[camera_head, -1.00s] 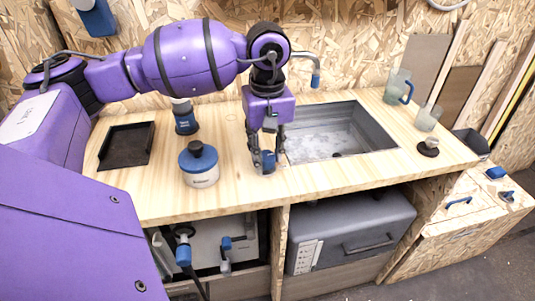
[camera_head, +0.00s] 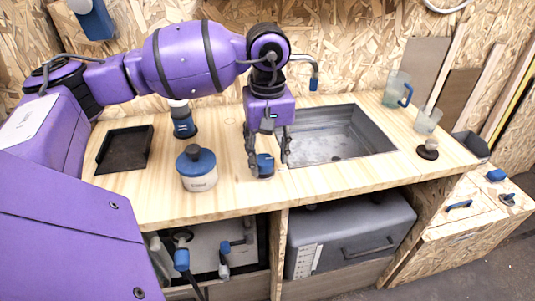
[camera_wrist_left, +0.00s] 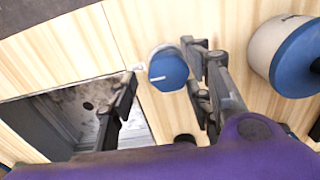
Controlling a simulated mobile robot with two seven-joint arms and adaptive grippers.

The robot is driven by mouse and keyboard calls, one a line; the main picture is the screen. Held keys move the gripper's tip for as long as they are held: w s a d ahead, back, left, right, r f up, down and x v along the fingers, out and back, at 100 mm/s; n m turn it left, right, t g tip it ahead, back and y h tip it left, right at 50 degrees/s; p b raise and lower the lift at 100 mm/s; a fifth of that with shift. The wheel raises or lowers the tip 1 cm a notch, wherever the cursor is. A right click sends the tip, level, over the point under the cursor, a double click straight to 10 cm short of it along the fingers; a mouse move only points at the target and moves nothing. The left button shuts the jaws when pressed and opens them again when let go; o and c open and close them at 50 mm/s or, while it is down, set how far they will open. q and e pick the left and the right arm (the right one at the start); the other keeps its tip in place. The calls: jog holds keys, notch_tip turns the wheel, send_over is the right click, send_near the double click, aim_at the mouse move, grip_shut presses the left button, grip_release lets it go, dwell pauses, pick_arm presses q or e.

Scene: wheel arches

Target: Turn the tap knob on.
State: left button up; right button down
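The blue tap knob (camera_head: 265,166) stands on the wooden counter at the left edge of the sink. In the left wrist view the knob (camera_wrist_left: 168,69) is a round blue cap with a pale tab beside it. My left gripper (camera_head: 269,160) points down over the knob with its fingers spread to either side. In the wrist view one finger is close beside the knob; whether they touch is unclear. The other finger is apart, over the sink edge. The tap spout (camera_head: 314,72) with a blue tip rises behind the sink. My right gripper is out of view.
The grey sink (camera_head: 375,128) is right of the knob. A white pot with a blue lid (camera_head: 197,170) stands close on the left. Clear cups (camera_head: 396,88) stand at the right.

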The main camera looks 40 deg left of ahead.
aim_at(267, 158)
pick_arm(q)
jog(key=shift+s+a, duration=0.1)
notch_tip(267, 158, up, 12)
dwell(0.5)
dwell(0.5)
